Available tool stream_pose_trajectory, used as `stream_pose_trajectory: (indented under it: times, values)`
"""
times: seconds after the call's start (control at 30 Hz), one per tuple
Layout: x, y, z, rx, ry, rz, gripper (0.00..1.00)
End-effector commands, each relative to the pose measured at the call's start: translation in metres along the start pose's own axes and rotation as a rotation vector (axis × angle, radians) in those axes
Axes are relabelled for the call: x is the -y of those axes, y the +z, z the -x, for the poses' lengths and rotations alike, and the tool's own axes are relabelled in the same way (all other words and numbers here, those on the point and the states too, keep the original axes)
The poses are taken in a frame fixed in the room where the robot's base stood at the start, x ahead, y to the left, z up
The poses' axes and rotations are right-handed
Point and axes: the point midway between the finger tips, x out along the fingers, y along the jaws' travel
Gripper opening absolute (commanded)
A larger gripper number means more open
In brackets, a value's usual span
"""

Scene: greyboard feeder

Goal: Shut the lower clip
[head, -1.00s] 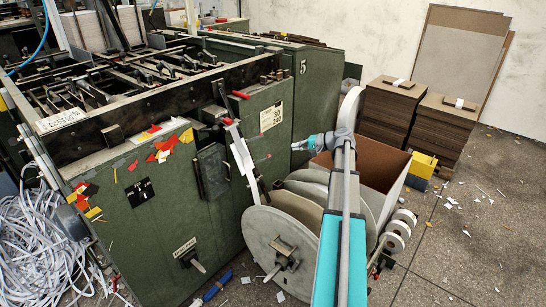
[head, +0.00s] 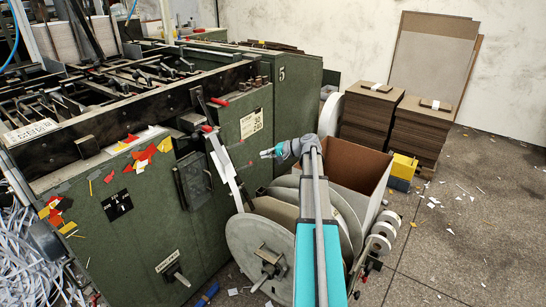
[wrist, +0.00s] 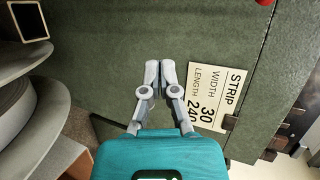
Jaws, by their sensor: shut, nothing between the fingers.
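My gripper (head: 268,153) is in front of the green machine (head: 215,170), just below and right of its printed label (head: 251,123). In the wrist view my gripper (wrist: 160,72) has its two grey fingertips together, with nothing between them. The label (wrist: 217,95) is right of the fingers there. Two red-ended handles show on the machine's upper front in the head view, an upper one (head: 219,102) and a lower one (head: 207,128). They are left of my gripper and apart from it. I cannot tell for sure which part is the lower clip.
A large reel (head: 255,245) and an open brown box (head: 360,166) stand close below and right of my gripper. A dark square frame (wrist: 30,21) is at the wrist view's top left. Board stacks (head: 371,118) stand behind.

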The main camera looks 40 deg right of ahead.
Motion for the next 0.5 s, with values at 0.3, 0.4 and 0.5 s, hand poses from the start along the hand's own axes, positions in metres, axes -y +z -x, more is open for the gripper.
stream_pose_trajectory:
  times: [0.3, 0.4, 0.5]
  values:
    - [-0.001, 0.005, -0.045, 0.0, 0.0, -0.001, 0.0]
    - [0.001, 0.02, -0.037, -0.001, 0.0, -0.001, 0.0]
    - [0.001, 0.029, -0.034, -0.001, 0.0, -0.001, 0.0]
